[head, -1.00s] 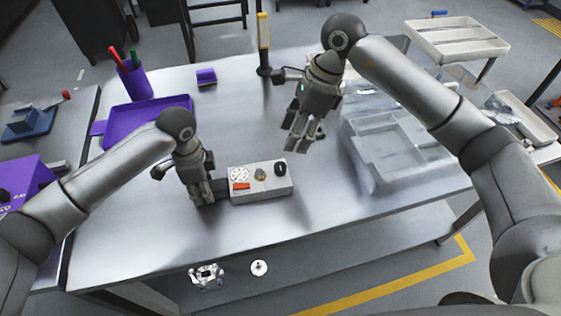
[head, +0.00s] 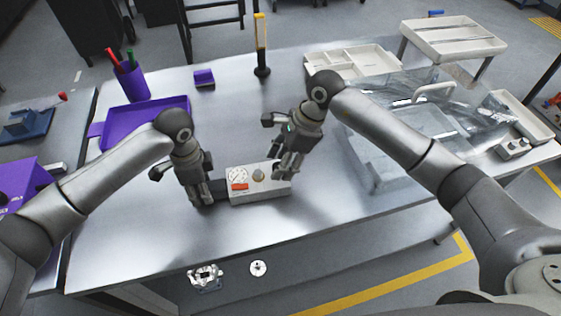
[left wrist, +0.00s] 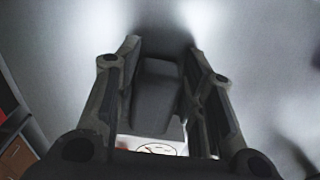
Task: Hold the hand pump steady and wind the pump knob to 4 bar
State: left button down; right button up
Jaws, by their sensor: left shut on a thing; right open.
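The hand pump (head: 262,195) is a pale box on the metal table, with a round gauge (head: 238,175), a red label (head: 239,186) and a brass-coloured fitting (head: 259,175) on top. My left gripper (head: 205,198) is shut on the dark block (head: 222,189) at the pump's left end. In the left wrist view the block (left wrist: 157,88) lies between the fingers, and part of the gauge (left wrist: 155,149) shows below. My right gripper (head: 284,172) is open over the pump's right end, its fingers hiding the black pump knob. I cannot tell whether they touch it. The gauge reading is too small to read.
A purple tray (head: 107,135) and a purple pen cup (head: 133,83) stand at left. A purple block (head: 204,78) and a yellow-topped post (head: 261,45) stand behind. A clear lidded bin (head: 385,160) is at right. The table in front of the pump is clear.

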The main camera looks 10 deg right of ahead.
jog(key=shift+a+f, duration=0.1)
jog(key=shift+f, duration=0.25)
jog(key=c, duration=1)
jog(key=shift+m, duration=0.3)
jog(key=shift+c, duration=0.2)
